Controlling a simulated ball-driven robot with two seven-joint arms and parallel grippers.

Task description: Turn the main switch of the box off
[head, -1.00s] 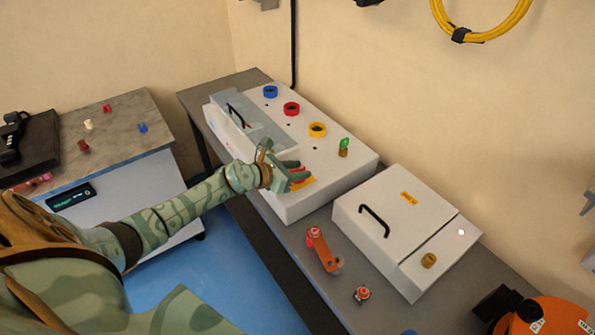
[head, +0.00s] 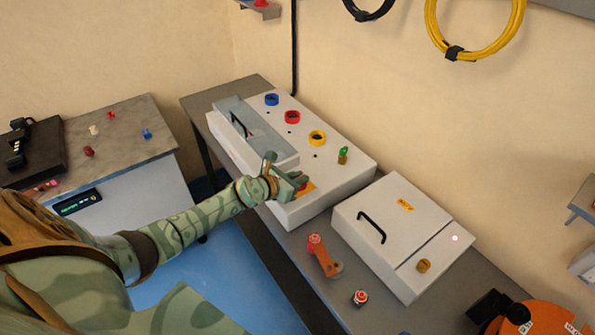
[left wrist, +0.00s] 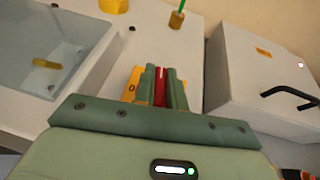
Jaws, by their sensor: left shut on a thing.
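The long white box (head: 347,182) stands on the grey bench, with a yellow plate (left wrist: 131,84) at its near right end. The red main switch handle (left wrist: 160,86) rises from that plate. My left gripper (head: 301,183) reaches this end of the box from the left. In the left wrist view its two green fingers (left wrist: 161,80) are shut on the red handle, one on each side. The fingers hide most of the switch and plate, so I cannot tell its turned position. My right gripper is not in view.
Blue (head: 271,99), red (head: 292,117) and yellow (head: 317,138) rings and a green-tipped knob (head: 343,155) are on the box top. A second white box (head: 383,225) with a black handle stands to the right. An orange lever (head: 323,256) is on the bench before it.

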